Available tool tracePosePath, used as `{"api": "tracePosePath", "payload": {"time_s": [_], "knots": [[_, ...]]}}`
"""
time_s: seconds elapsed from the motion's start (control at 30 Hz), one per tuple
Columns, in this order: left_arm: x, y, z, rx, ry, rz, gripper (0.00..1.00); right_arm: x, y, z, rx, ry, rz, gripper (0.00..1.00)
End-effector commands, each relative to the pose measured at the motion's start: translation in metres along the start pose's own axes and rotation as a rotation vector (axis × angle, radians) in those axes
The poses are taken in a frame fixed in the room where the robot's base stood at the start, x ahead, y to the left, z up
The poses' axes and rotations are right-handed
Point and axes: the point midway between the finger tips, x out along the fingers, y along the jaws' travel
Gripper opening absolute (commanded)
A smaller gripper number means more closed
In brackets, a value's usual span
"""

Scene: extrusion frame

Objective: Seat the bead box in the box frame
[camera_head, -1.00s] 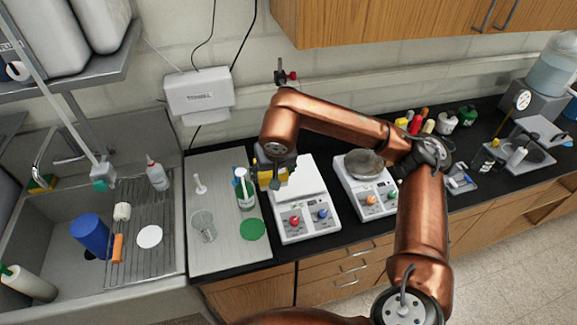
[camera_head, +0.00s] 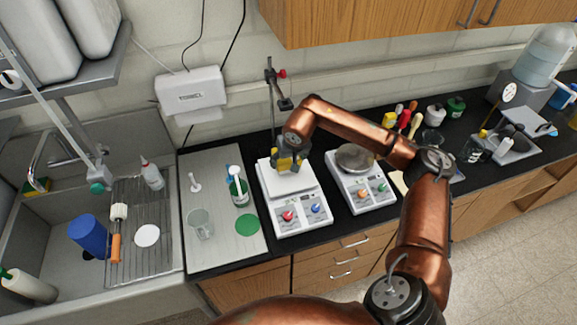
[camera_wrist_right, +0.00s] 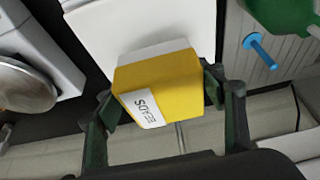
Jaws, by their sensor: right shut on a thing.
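The bead box (camera_wrist_right: 172,85) is a yellow box with a white label reading BEADS. In the right wrist view it sits tilted between the green-grey fingers of my right gripper (camera_wrist_right: 160,98), which is shut on it. In the head view the yellow bead box (camera_head: 287,163) shows under my right gripper (camera_head: 285,155), above the back part of the left white plate device (camera_head: 288,180). I cannot tell how high it is above the plate. I cannot make out a box frame in either view. My left gripper is not in view.
A green-labelled bottle (camera_head: 238,188), a glass beaker (camera_head: 201,224) and a green disc (camera_head: 247,225) are on the pale mat to the left. A clamp stand (camera_head: 271,100) rises behind. A second device (camera_head: 361,188) with a grey dish stands right. The sink is far left.

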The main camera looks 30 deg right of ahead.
Motion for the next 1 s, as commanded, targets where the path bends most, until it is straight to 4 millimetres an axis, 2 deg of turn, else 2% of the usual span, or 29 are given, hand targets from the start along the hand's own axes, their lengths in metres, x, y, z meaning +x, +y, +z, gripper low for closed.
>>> {"api": "tracePosePath", "payload": {"time_s": [0.23,0.6,0.63,0.87,1.0], "knots": [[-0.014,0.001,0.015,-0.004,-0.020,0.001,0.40,0.029,0.003,0.010,0.001,-0.001,-0.001,0.33],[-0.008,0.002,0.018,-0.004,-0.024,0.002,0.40,0.036,0.003,0.013,0.000,0.000,0.000,0.33],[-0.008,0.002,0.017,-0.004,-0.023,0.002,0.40,0.037,0.003,0.014,0.000,-0.001,0.001,0.64],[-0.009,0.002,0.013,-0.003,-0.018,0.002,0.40,0.036,0.003,0.013,0.000,-0.001,0.000,0.80],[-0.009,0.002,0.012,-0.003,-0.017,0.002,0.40,0.036,0.003,0.013,0.000,-0.001,0.000,0.81]]}}
